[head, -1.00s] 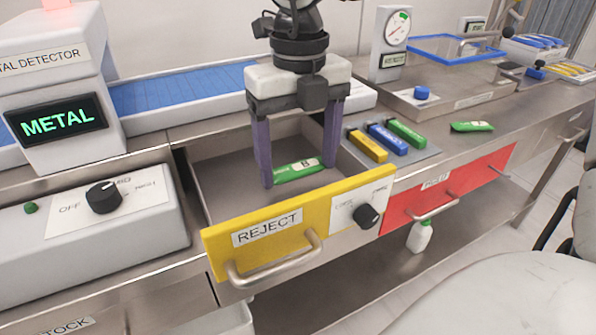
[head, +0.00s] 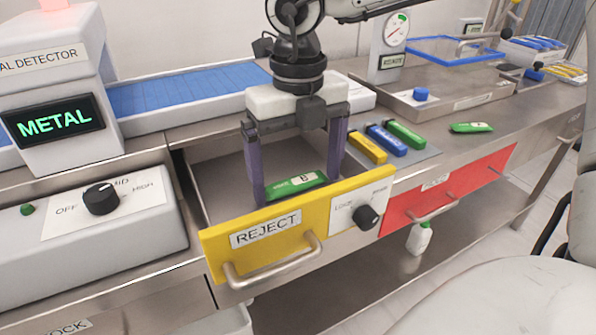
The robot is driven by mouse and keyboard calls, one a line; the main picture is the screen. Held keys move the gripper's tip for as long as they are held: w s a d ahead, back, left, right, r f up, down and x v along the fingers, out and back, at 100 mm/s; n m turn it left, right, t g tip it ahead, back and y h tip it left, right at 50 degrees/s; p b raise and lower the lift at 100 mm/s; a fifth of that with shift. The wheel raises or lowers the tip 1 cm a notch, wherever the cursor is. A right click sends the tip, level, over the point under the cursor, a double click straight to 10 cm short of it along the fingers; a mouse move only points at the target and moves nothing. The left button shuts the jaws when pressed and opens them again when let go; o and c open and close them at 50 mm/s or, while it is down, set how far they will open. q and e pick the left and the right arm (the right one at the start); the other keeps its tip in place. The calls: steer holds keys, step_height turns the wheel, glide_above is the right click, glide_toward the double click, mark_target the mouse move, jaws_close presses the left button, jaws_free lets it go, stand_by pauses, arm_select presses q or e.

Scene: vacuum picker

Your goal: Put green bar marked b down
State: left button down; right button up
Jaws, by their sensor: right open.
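The green bar marked B (head: 296,186) is inside the open yellow-fronted REJECT drawer (head: 262,229), close behind its front panel. My right gripper (head: 297,192) reaches down into the drawer from above. Its two purple fingers stand apart, one near each end of the bar. The jaws are open. The front panel hides the bar's lower edge, so I cannot tell for sure whether it rests on the drawer floor. My left gripper is not in view.
A metal detector (head: 58,85) reading METAL stands at the left by a blue conveyor (head: 190,88). Yellow (head: 367,148), blue (head: 387,139) and green (head: 405,134) bars lie right of the drawer.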

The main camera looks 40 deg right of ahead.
mark_target(298, 185)
step_height(298, 185, up, 12)
steer(key=p, duration=0.1)
stand_by(0.9)
